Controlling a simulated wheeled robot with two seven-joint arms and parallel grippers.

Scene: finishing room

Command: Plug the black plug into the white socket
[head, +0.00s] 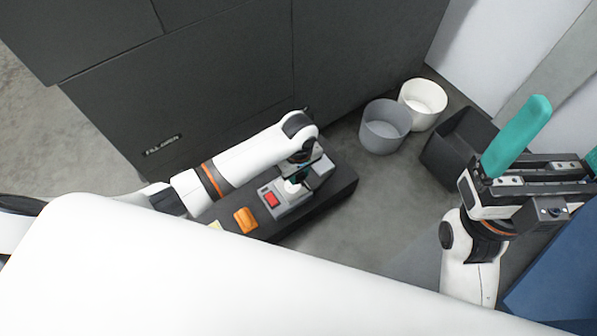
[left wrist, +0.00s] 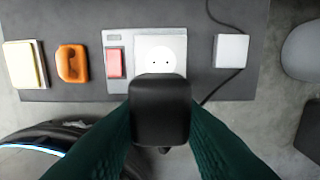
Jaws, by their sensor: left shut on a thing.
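The white socket (left wrist: 148,44) has a round face with two dark holes and sits on a grey panel on a dark bench, beside a red switch (left wrist: 115,62). My left gripper (left wrist: 160,118) is shut on the black plug (left wrist: 160,105), which covers the lower edge of the socket in the left wrist view. The plug's pins are hidden, and I cannot tell whether it touches the socket. In the head view my left gripper (head: 294,178) is over the panel and largely hides the socket. My right gripper (head: 552,150) is raised at the right, empty, with its teal fingers apart.
On the dark bench (head: 338,192) are an orange object (head: 245,220), a yellow-and-white stack (left wrist: 24,65) and a white box (left wrist: 231,50) with a black cable near it. A grey bucket (head: 385,127), a white bucket (head: 423,104) and a black bin (head: 458,148) stand on the floor.

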